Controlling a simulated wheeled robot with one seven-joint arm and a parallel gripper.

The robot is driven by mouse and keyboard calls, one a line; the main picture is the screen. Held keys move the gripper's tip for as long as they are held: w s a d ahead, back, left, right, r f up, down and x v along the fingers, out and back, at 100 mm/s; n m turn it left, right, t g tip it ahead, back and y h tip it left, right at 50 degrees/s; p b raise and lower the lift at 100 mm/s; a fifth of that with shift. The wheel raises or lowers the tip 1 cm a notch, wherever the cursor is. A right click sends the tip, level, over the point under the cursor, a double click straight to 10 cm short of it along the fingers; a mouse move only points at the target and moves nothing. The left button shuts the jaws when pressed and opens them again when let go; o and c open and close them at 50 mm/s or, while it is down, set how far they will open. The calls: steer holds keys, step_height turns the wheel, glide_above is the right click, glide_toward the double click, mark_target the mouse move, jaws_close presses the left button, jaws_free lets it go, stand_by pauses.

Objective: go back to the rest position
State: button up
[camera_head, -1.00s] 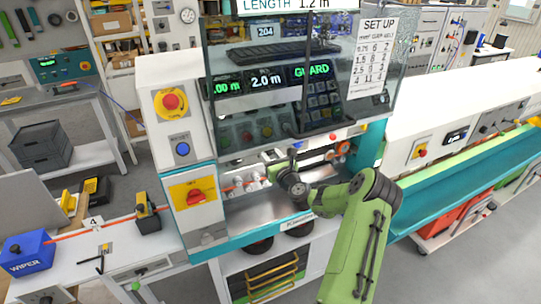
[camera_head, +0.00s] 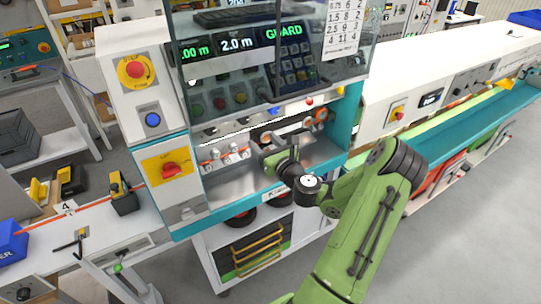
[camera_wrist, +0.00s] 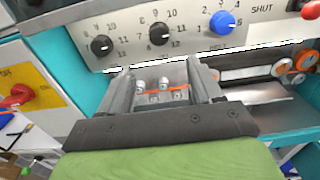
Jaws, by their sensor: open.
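My gripper (camera_wrist: 160,78) is open in the wrist view, with two grey fingers apart and nothing held between them. Beyond the fingers, white rollers with an orange cable (camera_wrist: 166,92) show inside the machine's lower bay. In the head view my green arm reaches in from the lower right. Its end is at the front of the bay (camera_head: 236,187), to the right of the rollers (camera_head: 224,154). The fingertips are hard to make out in that view.
Close around are the machine's dark glass guard (camera_head: 265,60), a red stop button (camera_head: 135,70), a red switch (camera_head: 170,170) and a knob panel (camera_wrist: 160,30). A bench (camera_head: 100,225) stands left. A long white machine with a teal trough (camera_head: 490,115) stands right. Grey floor is free at lower right.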

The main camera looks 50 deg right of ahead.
steer(key=v, duration=0.4)
steer(key=shift+b, duration=0.3)
